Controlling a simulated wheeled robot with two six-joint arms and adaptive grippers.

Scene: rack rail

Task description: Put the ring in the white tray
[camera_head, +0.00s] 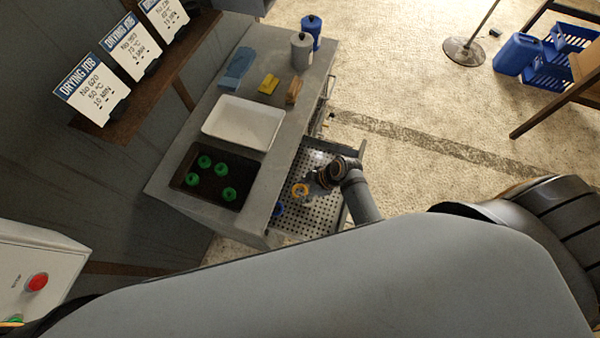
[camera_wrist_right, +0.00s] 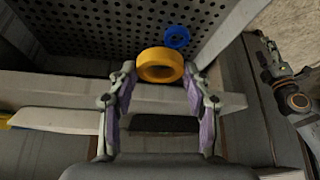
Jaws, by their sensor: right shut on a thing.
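The orange-yellow ring (camera_head: 300,190) is at the tip of my right gripper (camera_head: 312,186), above the perforated drawer. In the right wrist view the ring (camera_wrist_right: 160,65) sits between the two fingertips of my right gripper (camera_wrist_right: 160,78), which is shut on it. The white tray (camera_head: 243,121) stands on the grey bench, up and to the left of the gripper, and looks empty. My left gripper is not in view.
A blue ring (camera_head: 278,209) lies in the perforated metal drawer (camera_head: 322,213). A dark basin with several green rings (camera_head: 206,162) is beside the tray. A yellow block (camera_head: 268,84), a blue cloth-like item (camera_head: 237,68) and bottles (camera_head: 302,50) stand behind.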

